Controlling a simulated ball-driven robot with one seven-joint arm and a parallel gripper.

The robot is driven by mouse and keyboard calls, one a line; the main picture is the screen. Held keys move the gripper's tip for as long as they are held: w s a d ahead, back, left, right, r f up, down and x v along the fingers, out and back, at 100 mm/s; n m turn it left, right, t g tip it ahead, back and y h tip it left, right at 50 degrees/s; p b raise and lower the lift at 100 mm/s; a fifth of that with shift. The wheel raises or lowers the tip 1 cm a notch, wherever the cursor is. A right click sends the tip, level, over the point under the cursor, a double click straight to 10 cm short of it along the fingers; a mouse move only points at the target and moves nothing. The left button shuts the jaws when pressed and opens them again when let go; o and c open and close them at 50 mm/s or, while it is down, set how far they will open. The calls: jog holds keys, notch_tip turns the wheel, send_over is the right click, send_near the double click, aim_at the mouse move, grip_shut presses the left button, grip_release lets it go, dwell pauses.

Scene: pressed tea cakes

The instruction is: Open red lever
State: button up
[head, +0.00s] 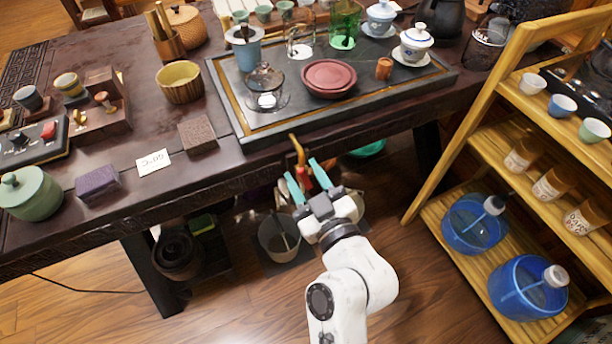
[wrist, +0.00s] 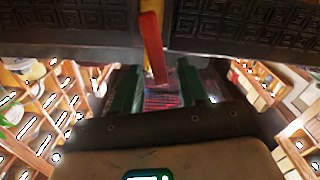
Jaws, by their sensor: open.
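The red lever (wrist: 153,48) hangs from a brass fitting (wrist: 150,8) at the table's edge in the wrist view. In the head view, the lever (head: 305,181) shows below the curved brass pipe (head: 297,150), partly hidden by my fingers. My gripper (head: 307,181) is open, with its teal fingers pointing at the table's front edge. In the wrist view, my gripper (wrist: 157,88) has one finger on each side of the lever's lower end. A gap shows on both sides, and I see no clear contact.
The dark table (head: 150,205) has a carved front edge close above my fingers. A clear bucket (head: 279,240) stands on the floor beneath. A wooden shelf (head: 455,140) with cups and blue water bottles (head: 528,293) is at the right. A tea tray (head: 225,100) lies on the table.

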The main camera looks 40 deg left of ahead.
grip_shut()
dwell(0.3)
jog(key=shift+w+d+m, duration=0.15)
jog(key=shift+w+m, duration=0.2)
jog(key=shift+m, duration=0.5)
jog(key=shift+w+d+m, duration=0.15)
jog(key=shift+w+m, duration=0.15)
jog(key=shift+m, duration=0.55)
grip_release()
jog(key=shift+r, duration=0.1)
jog(key=shift+d, duration=0.1)
jog(key=v, duration=1)
jog(key=shift+s+d+b, duration=0.15)
jog(key=shift+d+b, duration=0.15)
jog(key=shift+b, duration=0.05)
